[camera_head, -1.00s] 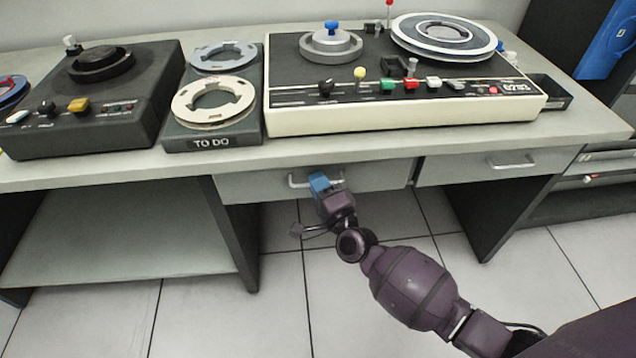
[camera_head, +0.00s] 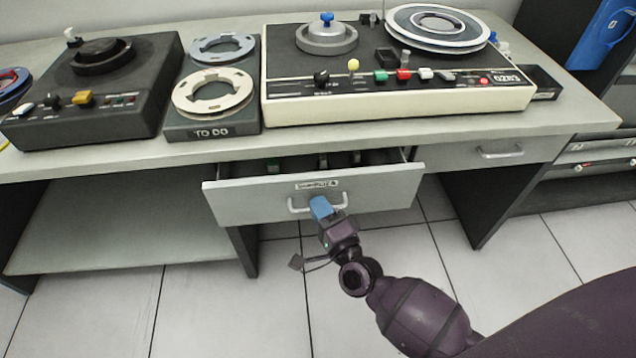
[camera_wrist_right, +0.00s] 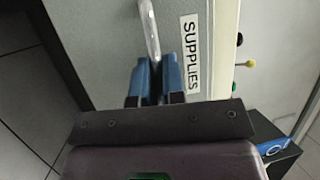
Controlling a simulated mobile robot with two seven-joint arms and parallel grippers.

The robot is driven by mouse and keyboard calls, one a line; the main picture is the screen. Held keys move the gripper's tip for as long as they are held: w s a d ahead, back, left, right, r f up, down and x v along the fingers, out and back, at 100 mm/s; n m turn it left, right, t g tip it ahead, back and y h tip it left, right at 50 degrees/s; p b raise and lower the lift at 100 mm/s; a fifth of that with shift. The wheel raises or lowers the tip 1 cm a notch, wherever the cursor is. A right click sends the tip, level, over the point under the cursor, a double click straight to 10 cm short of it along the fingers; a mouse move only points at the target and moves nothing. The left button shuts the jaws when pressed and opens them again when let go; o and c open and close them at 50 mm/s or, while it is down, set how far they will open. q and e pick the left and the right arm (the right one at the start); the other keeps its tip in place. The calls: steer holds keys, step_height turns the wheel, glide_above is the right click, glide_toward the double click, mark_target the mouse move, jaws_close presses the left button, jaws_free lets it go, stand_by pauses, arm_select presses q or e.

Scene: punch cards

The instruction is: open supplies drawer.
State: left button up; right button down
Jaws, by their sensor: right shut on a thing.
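The supplies drawer (camera_head: 255,201) sticks out part way from under the desk. Its inside shows at the top, with a few small items in it, partly hidden by the desk edge. Its front bears a label, which reads "SUPPLIES" (camera_wrist_right: 191,52) in the right wrist view. My right gripper (camera_head: 322,207) is at the drawer's metal handle (camera_head: 297,205). In the right wrist view the blue fingers (camera_wrist_right: 156,80) are shut around the handle bar (camera_wrist_right: 151,35). My left gripper is not in view.
A second drawer (camera_head: 480,152) to the right is closed. Tape machines and a "TO DO" reel tray (camera_head: 212,132) stand on the desk (camera_head: 150,156). Dark desk legs flank the drawer. The tiled floor (camera_head: 200,310) in front is clear.

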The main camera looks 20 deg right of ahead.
steer(key=s+a, duration=0.3)
steer(key=s, duration=0.7)
steer(key=s+a+p, duration=0.1)
steer(key=s+a, duration=0.2)
steer(key=s, duration=0.8)
steer(key=shift+s, duration=0.1)
steer(key=c, duration=1.5)
jaws_free()
